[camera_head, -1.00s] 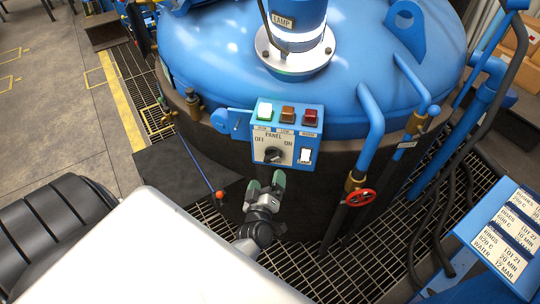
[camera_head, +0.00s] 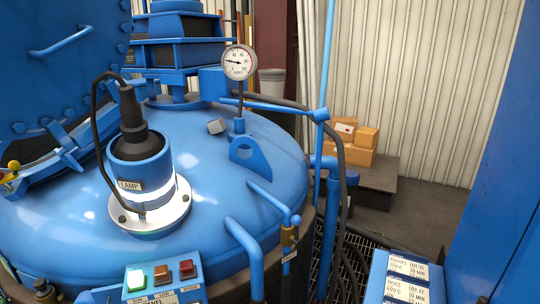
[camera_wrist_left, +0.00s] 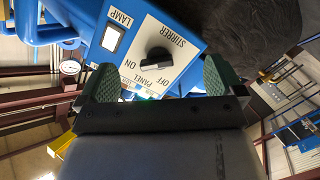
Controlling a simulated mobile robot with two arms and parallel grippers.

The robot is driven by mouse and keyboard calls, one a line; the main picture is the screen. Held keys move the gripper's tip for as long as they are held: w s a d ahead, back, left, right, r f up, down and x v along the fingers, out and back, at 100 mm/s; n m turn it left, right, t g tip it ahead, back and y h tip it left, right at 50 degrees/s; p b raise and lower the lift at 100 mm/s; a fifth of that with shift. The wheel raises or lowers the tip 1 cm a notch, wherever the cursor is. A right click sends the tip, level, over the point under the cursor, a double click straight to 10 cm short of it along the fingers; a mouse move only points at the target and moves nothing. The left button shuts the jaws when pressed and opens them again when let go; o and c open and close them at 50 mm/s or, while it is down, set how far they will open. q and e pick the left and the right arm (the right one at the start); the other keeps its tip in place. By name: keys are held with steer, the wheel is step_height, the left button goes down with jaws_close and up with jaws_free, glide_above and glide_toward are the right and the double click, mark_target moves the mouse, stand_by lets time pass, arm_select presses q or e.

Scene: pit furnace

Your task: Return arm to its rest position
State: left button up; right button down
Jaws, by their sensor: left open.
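My left gripper (camera_wrist_left: 158,82) shows in the left wrist view with its two green-padded fingers apart and nothing between them. Beyond the fingers is the blue control panel (camera_wrist_left: 188,28), with a black rotary knob (camera_wrist_left: 155,58) between the ON and OFF labels and a white lamp switch (camera_wrist_left: 111,38). The fingers look apart from the knob. Neither gripper shows in the head view.
The blue furnace lid (camera_head: 215,190) carries a lamp fitting (camera_head: 140,175) and a dial gauge (camera_head: 238,62). Blue pipes (camera_head: 248,245) and dark hoses stand at its right. A label board (camera_head: 405,280) is at the lower right. Cardboard boxes (camera_head: 350,140) stand on a platform behind.

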arm_select(q)
steer(key=s+d+f+m+g+h, duration=0.35)
steer(key=s+f, duration=0.35)
steer(key=f, duration=0.4)
steer(key=s+d+f+m+g+h, duration=0.25)
steer(key=s+f+m+g, duration=0.2)
steer(key=s+f, duration=0.4)
steer(key=s+a+f+m+g, duration=0.2)
steer(key=s+f, duration=0.3)
steer(key=s, duration=0.4)
steer(key=s+a+f+m+g+y, duration=0.1)
steer(key=s+a+f+m+g, duration=0.1)
steer(key=s+f, duration=0.4)
steer(key=s+m+g+b, duration=0.1)
steer(key=s+g, duration=0.1)
steer(key=s, duration=0.1)
steer(key=shift+s+a+f+m+g, duration=0.15)
steer(key=shift+s+f+m+g, duration=0.15)
steer(key=shift+g, duration=0.1)
